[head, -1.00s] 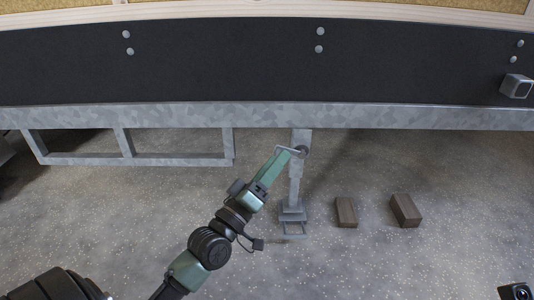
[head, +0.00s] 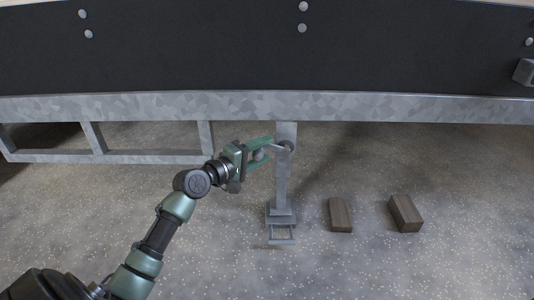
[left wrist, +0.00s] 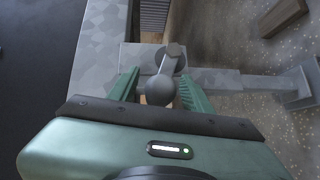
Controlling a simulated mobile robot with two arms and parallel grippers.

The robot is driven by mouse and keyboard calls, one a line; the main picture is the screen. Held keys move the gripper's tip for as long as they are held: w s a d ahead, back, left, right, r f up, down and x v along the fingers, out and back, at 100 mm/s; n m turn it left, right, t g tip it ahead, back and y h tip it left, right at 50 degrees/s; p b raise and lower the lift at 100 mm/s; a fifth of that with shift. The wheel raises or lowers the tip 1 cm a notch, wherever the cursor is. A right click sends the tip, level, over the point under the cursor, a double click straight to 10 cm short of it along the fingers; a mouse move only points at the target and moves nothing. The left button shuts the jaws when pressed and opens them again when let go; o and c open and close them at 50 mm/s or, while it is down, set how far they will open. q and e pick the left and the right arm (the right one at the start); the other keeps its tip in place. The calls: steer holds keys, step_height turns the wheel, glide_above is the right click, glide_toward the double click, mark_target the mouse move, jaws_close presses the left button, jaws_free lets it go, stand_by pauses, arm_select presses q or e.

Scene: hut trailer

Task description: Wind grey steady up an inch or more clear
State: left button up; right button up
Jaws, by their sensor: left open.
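The grey steady (head: 283,175) is a metal leg hanging from the trailer's galvanised rail, its foot (head: 281,217) low over or on the gravelly floor; contact cannot be told. A crank with a round knob (head: 259,155) sits near its top. My left gripper (head: 271,152) is open, its green fingers on either side of the knob. In the left wrist view the grey knob (left wrist: 160,90) lies between the two fingers (left wrist: 157,88), with the crank arm beyond. Whether the fingers touch it cannot be told. My right gripper is not in view.
The galvanised rail (head: 390,108) runs across above, under a dark trailer side panel (head: 200,50). A folded-out frame (head: 110,157) hangs at left. Two brown blocks (head: 340,214) and (head: 405,213) lie on the floor right of the steady.

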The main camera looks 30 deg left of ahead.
arm_select(q)
steer(key=shift+x, duration=0.75)
